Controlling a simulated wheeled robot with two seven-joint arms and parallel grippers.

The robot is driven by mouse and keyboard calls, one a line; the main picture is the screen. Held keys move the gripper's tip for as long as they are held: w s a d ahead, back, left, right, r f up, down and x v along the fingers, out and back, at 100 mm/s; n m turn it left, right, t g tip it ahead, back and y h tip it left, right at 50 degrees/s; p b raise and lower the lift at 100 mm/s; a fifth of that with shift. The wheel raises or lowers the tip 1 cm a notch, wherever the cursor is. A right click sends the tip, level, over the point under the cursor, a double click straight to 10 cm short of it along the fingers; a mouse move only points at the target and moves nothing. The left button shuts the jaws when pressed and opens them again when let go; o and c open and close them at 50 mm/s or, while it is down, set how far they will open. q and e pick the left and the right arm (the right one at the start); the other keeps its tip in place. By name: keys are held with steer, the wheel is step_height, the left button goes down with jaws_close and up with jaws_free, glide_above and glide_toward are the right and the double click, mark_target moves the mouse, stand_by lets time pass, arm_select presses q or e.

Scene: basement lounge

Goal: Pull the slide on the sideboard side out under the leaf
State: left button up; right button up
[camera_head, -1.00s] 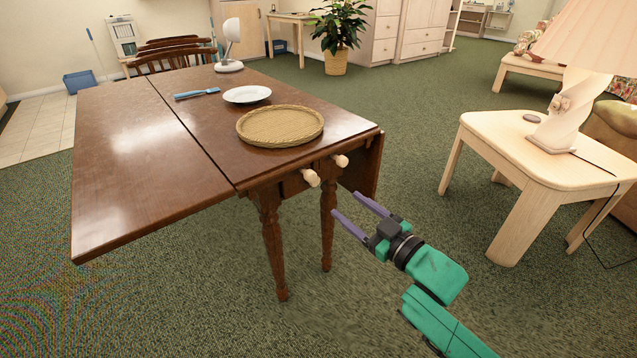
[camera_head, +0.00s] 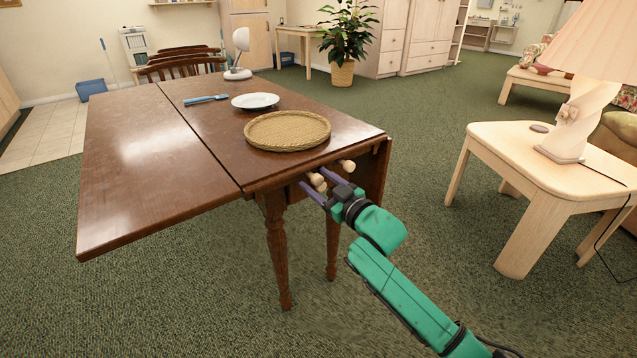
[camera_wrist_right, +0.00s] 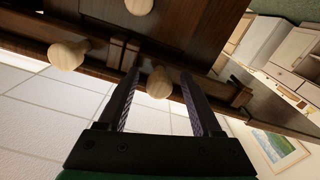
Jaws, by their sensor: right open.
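The brown drop-leaf table (camera_head: 150,150) has its left leaf raised and its right leaf (camera_head: 375,175) hanging. Pale round knobs stick out from its near end, one nearer (camera_head: 317,180) and one further right (camera_head: 347,166). The right wrist view shows three knobs; one (camera_wrist_right: 159,82) sits between my fingers, on a narrow wooden part under the top. I cannot tell for sure which knob belongs to the slide. My right gripper (camera_head: 315,178) is open, its fingers on either side of that knob; contact cannot be made out. My left gripper is not in view.
A wicker tray (camera_head: 287,147), white plate (camera_head: 255,101), blue utensil (camera_head: 206,99) and white lamp (camera_head: 238,72) are on the table. A pale side table (camera_head: 505,143) with a lamp stands at the right. The carpet between the tables is clear.

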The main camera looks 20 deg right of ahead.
jaws_close()
stand_by(1.3)
